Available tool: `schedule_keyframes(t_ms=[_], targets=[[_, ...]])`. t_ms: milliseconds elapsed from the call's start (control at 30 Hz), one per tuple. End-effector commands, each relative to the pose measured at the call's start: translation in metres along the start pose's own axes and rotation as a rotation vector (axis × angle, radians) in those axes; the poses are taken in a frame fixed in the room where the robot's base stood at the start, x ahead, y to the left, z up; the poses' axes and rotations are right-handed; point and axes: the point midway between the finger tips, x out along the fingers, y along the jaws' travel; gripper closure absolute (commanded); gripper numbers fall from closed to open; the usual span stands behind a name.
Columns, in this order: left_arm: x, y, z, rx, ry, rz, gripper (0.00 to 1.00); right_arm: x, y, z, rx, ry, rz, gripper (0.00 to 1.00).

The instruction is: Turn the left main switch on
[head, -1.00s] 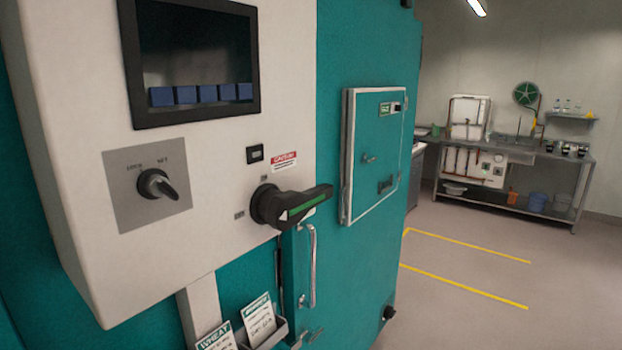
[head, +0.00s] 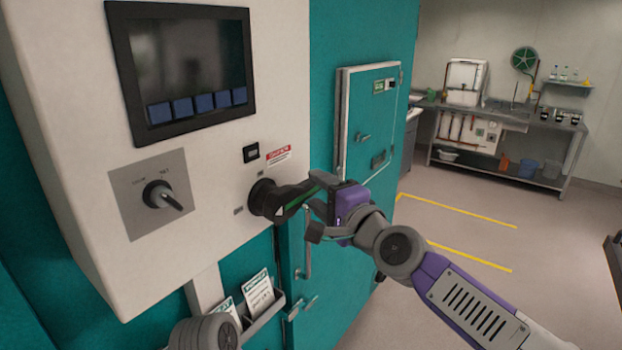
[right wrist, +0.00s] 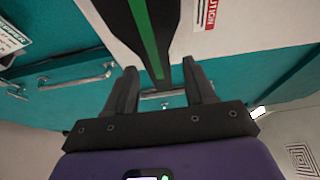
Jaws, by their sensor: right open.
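The main switch (head: 268,200) is a black rotary handle with a green stripe on the white control box. Its handle points right and slightly up. My right gripper (head: 318,205) is at the handle's outer end, with its jaws open. In the right wrist view the handle (right wrist: 150,40) reaches in from the top, its end between the two spread fingers of my gripper (right wrist: 160,85). I cannot tell whether either finger touches it. The gripper hides the handle's tip in the head view. My left gripper is not in view.
A grey plate with a smaller rotary knob (head: 160,196) sits left of the switch, below a dark screen (head: 185,65). A door handle (head: 307,245) and a card holder (head: 262,315) are below. A teal hatch (head: 365,125) stands to the right.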

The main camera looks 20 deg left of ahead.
Motion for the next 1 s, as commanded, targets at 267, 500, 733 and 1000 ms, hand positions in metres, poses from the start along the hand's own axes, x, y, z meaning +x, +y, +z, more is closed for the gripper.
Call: schedule_keyframes(t_ms=[267,500,733,1000], targets=[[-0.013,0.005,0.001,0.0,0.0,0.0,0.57,0.031,0.0,0.0,-0.002,0.001,0.001,0.46],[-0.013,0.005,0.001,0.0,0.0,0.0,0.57,0.035,0.001,-0.001,-0.002,0.002,0.001,0.46],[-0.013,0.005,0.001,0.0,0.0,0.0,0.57,0.034,0.001,-0.001,-0.002,0.002,0.001,0.66],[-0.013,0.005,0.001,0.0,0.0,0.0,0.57,0.034,0.001,-0.001,-0.002,0.002,0.001,1.0]])
